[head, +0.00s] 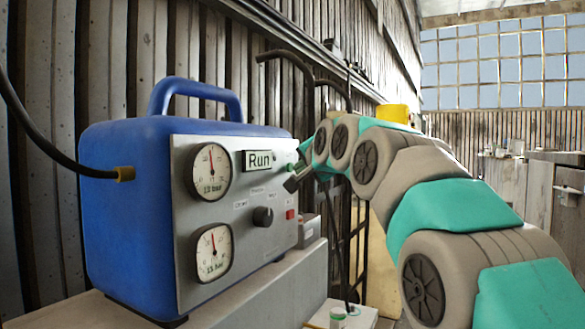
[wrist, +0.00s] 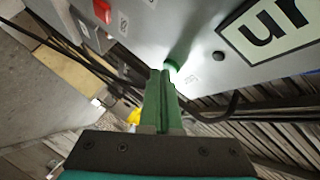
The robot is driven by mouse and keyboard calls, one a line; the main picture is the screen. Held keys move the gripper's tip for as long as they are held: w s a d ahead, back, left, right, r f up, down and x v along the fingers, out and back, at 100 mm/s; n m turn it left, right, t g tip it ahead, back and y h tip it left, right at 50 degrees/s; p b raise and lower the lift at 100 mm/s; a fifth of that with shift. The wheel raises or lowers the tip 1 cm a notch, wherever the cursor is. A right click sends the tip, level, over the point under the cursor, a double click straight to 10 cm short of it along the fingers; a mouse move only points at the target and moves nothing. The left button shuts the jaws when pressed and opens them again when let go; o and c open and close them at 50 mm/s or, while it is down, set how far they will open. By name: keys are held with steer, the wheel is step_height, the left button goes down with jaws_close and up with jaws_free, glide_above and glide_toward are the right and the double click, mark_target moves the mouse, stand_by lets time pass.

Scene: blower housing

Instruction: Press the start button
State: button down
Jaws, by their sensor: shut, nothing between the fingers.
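The blower housing (head: 125,215) is a blue case with a handle and a grey front panel (head: 245,225). Its display (head: 258,160) reads "Run"; part of that lettering also shows in the wrist view (wrist: 270,28). A round green button (wrist: 174,68) sits on the panel, seen in the wrist view. My gripper (wrist: 162,75) is shut and empty, its green fingers pointing at the panel. The fingertips overlap the button's edge in the wrist view and appear to be at it; I cannot tell how firmly they touch. In the head view my gripper partly hides this area.
A red button (head: 290,214) and a dark knob (head: 263,216) are lower on the panel. Two gauges (head: 210,171) are at its left. A black hose (head: 45,137) enters the case's left side. A grey bench (head: 265,295) carries the case. A slatted wall stands behind.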

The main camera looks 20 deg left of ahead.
steer(key=shift+d, duration=0.45)
steer(key=d+b, duration=0.2)
steer(key=d, duration=0.4)
steer(key=shift+s, duration=0.25)
stand_by(0.8)
